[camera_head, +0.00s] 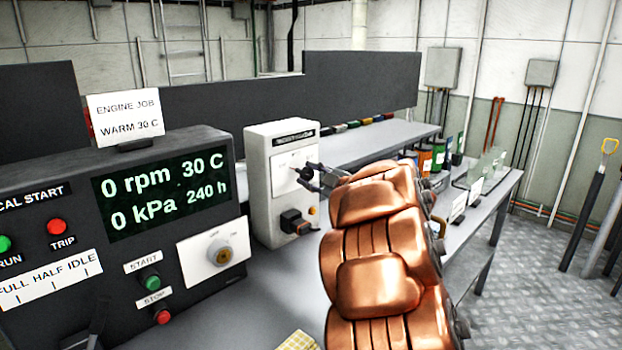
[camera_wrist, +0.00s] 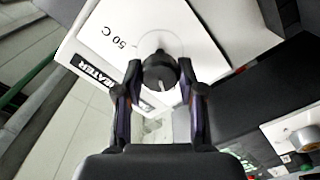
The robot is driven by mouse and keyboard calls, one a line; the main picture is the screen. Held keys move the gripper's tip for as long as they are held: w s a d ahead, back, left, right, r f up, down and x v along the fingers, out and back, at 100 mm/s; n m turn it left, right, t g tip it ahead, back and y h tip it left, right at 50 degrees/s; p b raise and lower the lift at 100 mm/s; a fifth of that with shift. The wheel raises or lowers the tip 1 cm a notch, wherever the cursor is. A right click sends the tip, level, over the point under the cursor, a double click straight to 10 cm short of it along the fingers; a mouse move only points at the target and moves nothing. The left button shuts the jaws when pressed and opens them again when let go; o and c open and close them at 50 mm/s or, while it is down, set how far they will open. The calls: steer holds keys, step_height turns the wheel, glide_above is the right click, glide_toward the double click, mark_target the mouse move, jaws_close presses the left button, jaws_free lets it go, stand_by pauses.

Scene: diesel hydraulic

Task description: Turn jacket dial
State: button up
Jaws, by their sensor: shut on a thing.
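The jacket dial (camera_wrist: 160,75) is a small dark round knob with a pale pointer mark on a white plate. The plate reads "50 C", and a label ending in "EATER" (camera_wrist: 92,74) shows beside it. My gripper (camera_wrist: 159,68) has one finger on each side of the knob and is shut on it. In the head view, the dial's white box (camera_head: 262,205) stands on the bench, and my gripper (camera_head: 307,174) reaches its front plate from the right. The knob is mostly hidden there by the fingers.
A dark control panel (camera_head: 75,210) stands left of the box, showing 0 rpm, 30 C, 0 kPa and 240 h. A sign (camera_head: 127,114) on it reads "ENGINE JOB WARM 30 C". A dark socket-like part (camera_head: 293,222) sits low on the box. Bottles (camera_head: 438,155) stand on the bench behind my arm.

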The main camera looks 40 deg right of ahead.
stand_by(0.3)
steer(key=o, duration=1.1)
steer(key=shift+o, duration=0.2)
steer(key=shift+s, duration=0.1)
steer(key=s+d, duration=0.1)
steer(key=s, duration=1)
steer(key=shift+s+d, duration=0.3)
steer(key=shift+s, duration=0.05)
